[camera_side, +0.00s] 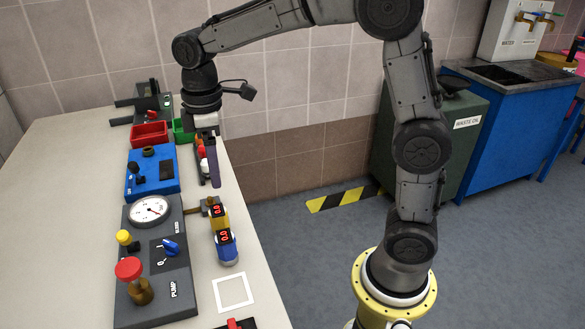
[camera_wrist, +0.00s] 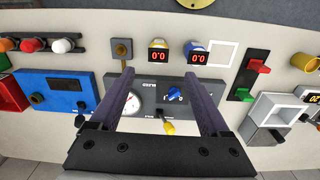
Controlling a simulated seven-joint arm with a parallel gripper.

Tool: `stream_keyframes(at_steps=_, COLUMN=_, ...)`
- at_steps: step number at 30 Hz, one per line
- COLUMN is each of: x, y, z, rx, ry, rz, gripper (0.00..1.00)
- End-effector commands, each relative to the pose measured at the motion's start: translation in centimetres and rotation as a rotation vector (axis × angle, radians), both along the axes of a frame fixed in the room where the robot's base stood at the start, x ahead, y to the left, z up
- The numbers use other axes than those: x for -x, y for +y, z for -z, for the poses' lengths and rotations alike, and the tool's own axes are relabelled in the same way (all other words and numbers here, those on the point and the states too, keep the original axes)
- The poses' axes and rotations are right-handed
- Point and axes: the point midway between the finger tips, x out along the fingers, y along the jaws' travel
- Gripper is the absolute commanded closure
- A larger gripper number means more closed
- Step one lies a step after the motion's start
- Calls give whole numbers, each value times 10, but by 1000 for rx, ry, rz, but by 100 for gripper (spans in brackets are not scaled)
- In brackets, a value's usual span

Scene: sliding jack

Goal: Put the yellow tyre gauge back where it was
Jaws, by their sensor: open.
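The yellow tyre gauge (camera_side: 217,213) stands on the pale bench, its dark display reading red digits; it also shows in the wrist view (camera_wrist: 158,47). A blue gauge (camera_side: 227,249) of the same kind stands next to it, and shows in the wrist view (camera_wrist: 196,50). A white square outline (camera_side: 233,292) on the bench is empty, beyond the blue gauge from the yellow one; it also shows in the wrist view (camera_wrist: 222,54). My gripper (camera_wrist: 159,74) is open and empty, fingers pointing down toward the bench; in the side view it is above the rack area (camera_side: 214,178).
A dark pump panel (camera_side: 155,265) with a dial and knobs lies beside the gauges. A blue panel (camera_side: 152,172), red bin (camera_side: 150,134) and a rack of coloured-topped items (camera_wrist: 40,45) are farther along the bench.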

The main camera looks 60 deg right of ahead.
Motion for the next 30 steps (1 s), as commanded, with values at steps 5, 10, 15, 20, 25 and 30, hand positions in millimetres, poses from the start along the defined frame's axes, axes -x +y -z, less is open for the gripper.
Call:
stream_keyframes(at_steps=5, x=48, y=-13, z=-28, rx=-19, ry=-105, rz=154, gripper=20)
stream_keyframes(at_steps=10, x=110, y=-26, z=-41, rx=-59, ry=-228, rz=355, gripper=20)
stream_keyframes(at_steps=15, x=167, y=-35, z=-35, rx=-115, ry=-342, rz=545, gripper=20)
stream_keyframes(at_steps=20, x=201, y=-39, z=-22, rx=-164, ry=-416, rz=672, gripper=20)
stream_keyframes(at_steps=25, x=215, y=-40, z=-14, rx=-188, ry=-450, rz=732, gripper=20)
stream_keyframes(at_steps=30, x=217, y=-40, z=-12, rx=-191, ry=-452, rz=740, gripper=20)
